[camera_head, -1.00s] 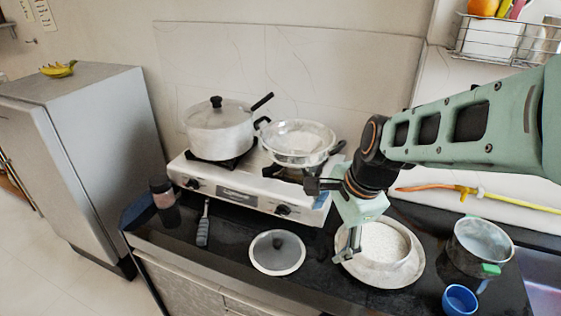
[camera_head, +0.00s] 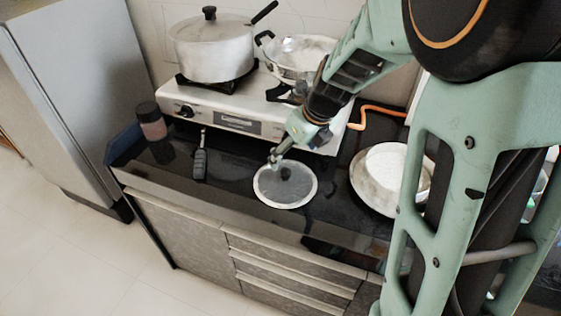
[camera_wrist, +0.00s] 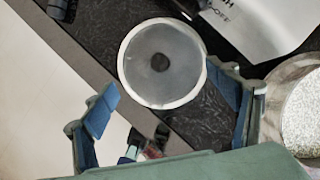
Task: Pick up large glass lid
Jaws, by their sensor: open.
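The large glass lid (camera_head: 298,188) lies flat on the dark counter in front of the stove, a grey disc with a pale rim and a dark knob in its middle. In the wrist view the lid (camera_wrist: 180,70) shows whole, between and beyond the fingertips. My gripper (camera_head: 275,160) is just above the lid's far-left side in the head view. In the wrist view my gripper (camera_wrist: 164,94) is open with wide-spread blue-padded fingers and nothing between them. The lid appears apart from both fingers, though the right one overlaps its edge in the picture.
A white stove (camera_head: 235,115) stands behind the lid with a covered pot (camera_head: 215,55) and a wok (camera_head: 297,62). A dish of white grains (camera_head: 372,187) is to the right. A dark-handled tool (camera_head: 200,165) and a jar (camera_head: 152,122) are left. The counter's front edge is close.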

